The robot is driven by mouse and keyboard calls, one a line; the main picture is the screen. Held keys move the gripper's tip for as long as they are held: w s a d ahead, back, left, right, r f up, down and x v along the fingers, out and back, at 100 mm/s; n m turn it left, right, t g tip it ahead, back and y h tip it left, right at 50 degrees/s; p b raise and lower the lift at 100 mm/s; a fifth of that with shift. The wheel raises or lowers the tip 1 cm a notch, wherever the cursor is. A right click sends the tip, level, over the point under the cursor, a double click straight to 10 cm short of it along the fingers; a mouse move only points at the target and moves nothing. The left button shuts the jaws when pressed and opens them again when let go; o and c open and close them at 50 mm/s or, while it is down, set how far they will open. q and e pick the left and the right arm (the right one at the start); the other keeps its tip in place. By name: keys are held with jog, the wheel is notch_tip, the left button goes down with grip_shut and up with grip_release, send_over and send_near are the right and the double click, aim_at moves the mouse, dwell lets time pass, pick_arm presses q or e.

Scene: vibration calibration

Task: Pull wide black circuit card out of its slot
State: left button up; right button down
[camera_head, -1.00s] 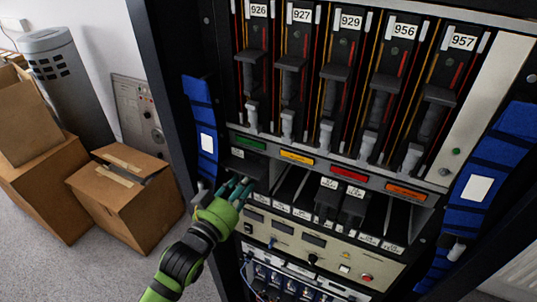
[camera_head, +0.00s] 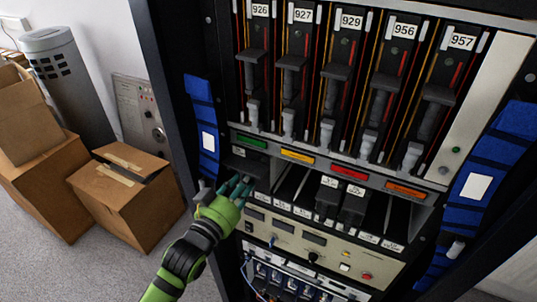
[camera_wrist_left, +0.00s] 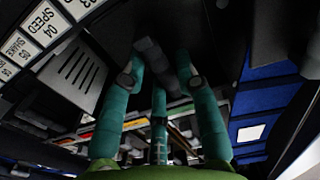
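The wide black circuit card (camera_head: 250,163) sits in the left end of the lower rack row, under the green label. Its dark front also seems to fill the top of the left wrist view (camera_wrist_left: 115,32). My left gripper (camera_head: 236,186), green with teal fingers, is at the lower front of this card. In the left wrist view its fingers (camera_wrist_left: 160,75) stand apart, with a dark grey bar-like part (camera_wrist_left: 156,58) showing between and beyond them. I cannot tell whether the fingers touch it. My right gripper is in neither view.
Narrower black cards (camera_head: 328,196) stand in the middle of the same row, with empty slots beside them. Numbered modules (camera_head: 342,75) fill the row above. A beige control panel (camera_head: 300,236) lies below. Blue padded strips (camera_head: 203,110) flank the rack. Cardboard boxes (camera_head: 125,205) stand at left.

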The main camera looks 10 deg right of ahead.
pick_arm(q)
jog(key=shift+r, duration=0.25)
grip_shut()
jog(key=shift+r, duration=0.1)
jog(key=shift+s+a+p, duration=0.1)
jog(key=shift+p, duration=0.3)
jog(key=shift+s, duration=0.1)
jog(key=shift+s+a, duration=0.3)
jog(key=shift+p, duration=0.35)
